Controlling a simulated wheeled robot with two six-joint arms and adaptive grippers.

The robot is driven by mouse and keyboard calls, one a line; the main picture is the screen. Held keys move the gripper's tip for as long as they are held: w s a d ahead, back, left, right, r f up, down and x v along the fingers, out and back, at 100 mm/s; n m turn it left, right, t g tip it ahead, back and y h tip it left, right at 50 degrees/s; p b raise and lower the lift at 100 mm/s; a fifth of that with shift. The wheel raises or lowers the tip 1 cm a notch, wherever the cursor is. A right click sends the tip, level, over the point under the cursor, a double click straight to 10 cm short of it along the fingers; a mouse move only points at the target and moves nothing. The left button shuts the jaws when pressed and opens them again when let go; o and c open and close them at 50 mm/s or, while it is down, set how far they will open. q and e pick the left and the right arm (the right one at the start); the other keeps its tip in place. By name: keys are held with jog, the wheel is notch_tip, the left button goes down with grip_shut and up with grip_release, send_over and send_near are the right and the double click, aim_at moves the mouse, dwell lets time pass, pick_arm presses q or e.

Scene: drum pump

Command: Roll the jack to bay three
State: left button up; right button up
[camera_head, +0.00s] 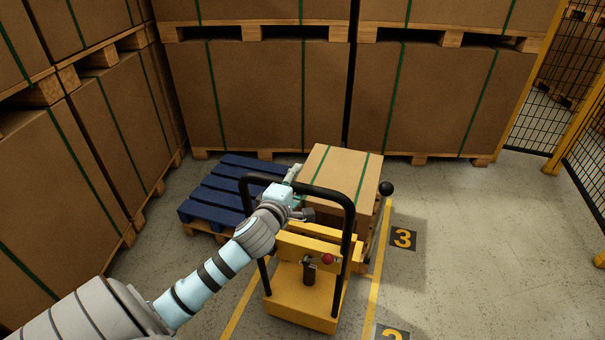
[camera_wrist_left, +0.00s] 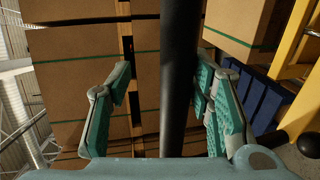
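The yellow jack (camera_head: 303,301) stands in the middle of the head view, with a black loop handle (camera_head: 348,222) and a red knob. A strapped carton (camera_head: 342,168) rides on a wooden pallet behind its yellow frame. My left gripper (camera_head: 299,193) is at the top bar of the handle. In the left wrist view the black handle bar (camera_wrist_left: 180,120) runs between the fingers of this gripper (camera_wrist_left: 166,78). The fingers are spread, with a clear gap to the bar on the left side. The bay three floor mark (camera_head: 403,239) lies right of the jack. My right gripper is not in view.
A blue pallet (camera_head: 222,188) lies left of the carton. Stacked strapped cartons (camera_head: 258,98) wall off the back and left. Yellow floor lines run beside the jack, with another number mark (camera_head: 391,332) nearer. Open floor (camera_head: 480,230) lies right, bounded by yellow-posted mesh fencing (camera_head: 574,90).

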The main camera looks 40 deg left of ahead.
pick_arm(q)
jog(key=x, duration=0.6)
jog(key=shift+w+b, duration=0.2)
jog(key=shift+b, duration=0.1)
jog(key=shift+f, duration=0.1)
jog(key=shift+w+a, duration=0.1)
jog(key=c, duration=0.9)
jog(key=shift+w, duration=0.15)
grip_shut()
jog(key=shift+w, duration=0.15)
jog(key=o, duration=0.9)
grip_release()
jog(key=shift+s+r, duration=0.2)
jog(key=shift+s, duration=0.1)
jog(key=v, duration=1.2)
jog(key=shift+s, duration=0.15)
